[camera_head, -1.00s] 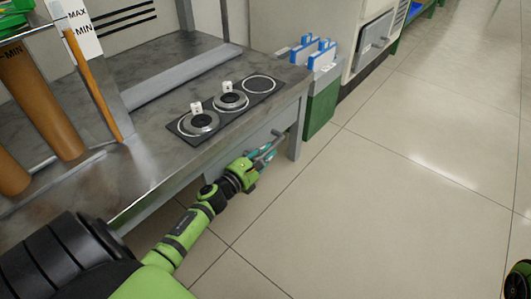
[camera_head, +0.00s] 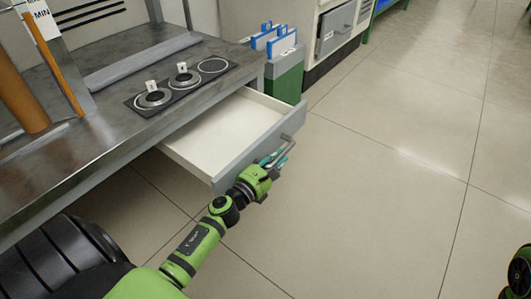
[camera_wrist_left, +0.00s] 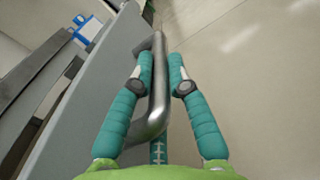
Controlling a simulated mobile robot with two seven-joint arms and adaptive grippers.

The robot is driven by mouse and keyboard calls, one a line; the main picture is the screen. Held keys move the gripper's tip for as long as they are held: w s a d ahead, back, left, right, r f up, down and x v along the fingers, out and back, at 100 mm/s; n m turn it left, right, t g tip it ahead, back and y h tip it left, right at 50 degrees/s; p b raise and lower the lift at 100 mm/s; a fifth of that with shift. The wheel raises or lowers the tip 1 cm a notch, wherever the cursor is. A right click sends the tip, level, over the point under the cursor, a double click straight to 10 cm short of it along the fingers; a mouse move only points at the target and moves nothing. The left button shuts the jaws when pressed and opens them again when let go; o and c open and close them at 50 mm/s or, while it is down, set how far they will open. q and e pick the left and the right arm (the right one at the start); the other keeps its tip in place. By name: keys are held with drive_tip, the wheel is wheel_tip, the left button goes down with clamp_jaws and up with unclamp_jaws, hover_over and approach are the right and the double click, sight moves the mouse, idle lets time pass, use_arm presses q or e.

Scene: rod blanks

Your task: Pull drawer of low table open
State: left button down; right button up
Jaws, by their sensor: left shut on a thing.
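The low table (camera_head: 60,160) has a dark metal top and stands at the left in the head view. Its drawer (camera_head: 215,140) is pulled well out from under the top, with a white, empty-looking inside and a grey front. My left gripper (camera_head: 273,163) is at the drawer front, shut on the drawer's bar handle (camera_head: 284,149). In the left wrist view, the teal fingers lie on both sides of the metal handle (camera_wrist_left: 159,85), beside the grey drawer front (camera_wrist_left: 85,95). At the right edge of the head view a green and black part (camera_head: 518,272) shows, without its fingers.
A black panel with round plates and small white tagged pieces (camera_head: 178,85) lies on the table top. A green bin (camera_head: 286,82) with blue-handled items stands beyond the drawer. Brown rods (camera_head: 20,95) stand at left. The tiled floor (camera_head: 390,200) at right is clear.

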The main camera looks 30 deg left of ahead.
use_arm(q)
drive_tip(key=shift+s+d+f, duration=0.1)
drive_tip(key=shift+s+d, duration=0.05)
drive_tip(key=shift+d, duration=1.05)
drive_tip(key=shift+s+d+f, duration=0.1)
drive_tip(key=shift+d, duration=1.1)
drive_tip(key=c, duration=1.2)
unclamp_jaws()
drive_tip(key=shift+r, duration=0.1)
drive_tip(key=s+a, duration=0.1)
drive_tip(key=s, duration=1.1)
